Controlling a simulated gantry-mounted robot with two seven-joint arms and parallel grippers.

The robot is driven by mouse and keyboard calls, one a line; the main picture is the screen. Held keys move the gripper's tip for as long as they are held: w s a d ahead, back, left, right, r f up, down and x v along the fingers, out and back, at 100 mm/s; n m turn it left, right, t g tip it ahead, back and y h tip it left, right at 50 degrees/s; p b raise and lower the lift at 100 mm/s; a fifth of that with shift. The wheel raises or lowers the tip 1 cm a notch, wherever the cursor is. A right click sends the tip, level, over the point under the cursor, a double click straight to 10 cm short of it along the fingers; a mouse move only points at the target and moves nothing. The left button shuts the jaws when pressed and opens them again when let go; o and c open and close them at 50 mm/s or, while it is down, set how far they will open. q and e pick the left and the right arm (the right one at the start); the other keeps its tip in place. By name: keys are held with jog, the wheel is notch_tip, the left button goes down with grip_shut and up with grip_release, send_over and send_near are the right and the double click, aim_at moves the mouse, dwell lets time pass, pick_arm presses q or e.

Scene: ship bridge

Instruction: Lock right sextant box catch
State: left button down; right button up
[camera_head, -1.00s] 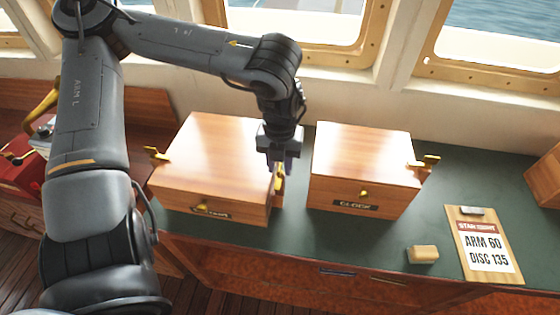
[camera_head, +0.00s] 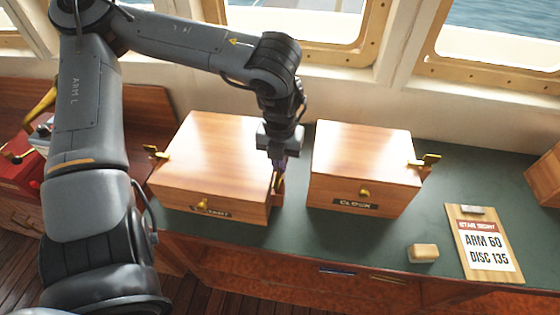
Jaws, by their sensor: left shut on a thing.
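The sextant box (camera_head: 212,158) is a closed wooden box with a partly hidden label and a brass knob (camera_head: 203,204) on its front. Its left brass catch (camera_head: 157,153) sticks out from the left side. Its right catch (camera_head: 274,181) is at the right side, mostly hidden by my left gripper (camera_head: 278,178). My left gripper points down beside the box's right side, in the gap between the two boxes, shut on the right catch. My right gripper is not in view.
The clock box (camera_head: 362,160) stands close to the right, with a brass catch (camera_head: 428,161) on its right side. A small wooden block (camera_head: 423,253) and a clipboard (camera_head: 485,245) lie on the green counter (camera_head: 330,240). Windows are behind.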

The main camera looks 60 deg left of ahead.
pick_arm(q)
jog(key=m, duration=0.4)
jog(key=shift+b, duration=0.35)
jog(key=m, duration=0.4)
jog(key=shift+m, duration=0.3)
jog(key=m, duration=0.6)
jog(key=shift+m, duration=1.2)
jog(key=c, duration=1.3)
grip_release()
